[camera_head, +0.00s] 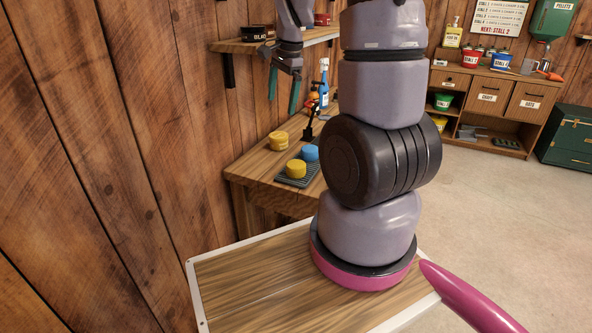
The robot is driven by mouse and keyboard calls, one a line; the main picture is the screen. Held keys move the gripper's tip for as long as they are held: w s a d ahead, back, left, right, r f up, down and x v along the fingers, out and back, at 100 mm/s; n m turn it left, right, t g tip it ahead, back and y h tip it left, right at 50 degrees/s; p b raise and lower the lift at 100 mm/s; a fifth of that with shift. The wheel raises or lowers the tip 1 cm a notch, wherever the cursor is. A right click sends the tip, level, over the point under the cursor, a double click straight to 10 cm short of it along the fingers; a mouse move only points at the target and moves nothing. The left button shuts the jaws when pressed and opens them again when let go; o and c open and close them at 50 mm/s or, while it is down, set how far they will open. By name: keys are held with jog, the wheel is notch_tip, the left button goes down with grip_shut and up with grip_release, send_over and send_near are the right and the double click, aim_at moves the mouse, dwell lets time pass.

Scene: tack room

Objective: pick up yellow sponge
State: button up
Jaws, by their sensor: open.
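Two round yellow sponge-like things are on the wooden table by the wall. One yellow sponge (278,140) lies on bare wood at the back left. The other yellow piece (296,169) sits on a dark ribbed tray (287,182), beside a blue round piece (310,153). I cannot tell for sure which yellow one is the sponge. My gripper (281,97) points down with its two teal fingers apart and empty. It appears above the back of the table, clear of both yellow pieces.
A wall shelf (250,45) with a black tin (258,32) is close behind my gripper. A blue spray bottle (323,82) and a dark upright item (310,118) stand farther back on the table (250,170). My arm hides the table's right part.

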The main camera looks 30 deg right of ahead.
jog(key=w+d+f+m+g+h, duration=0.15)
jog(key=d+f+m, duration=0.3)
jog(key=f, duration=0.85)
send_over(296, 164)
jog(key=shift+g+y, duration=0.25)
jog(key=shift+g, duration=0.1)
jog(key=f, duration=0.5)
jog(key=shift+w+a, duration=0.1)
jog(key=shift+w, duration=0.15)
jog(key=shift+s+f, duration=0.15)
jog(key=shift+f, duration=3.05)
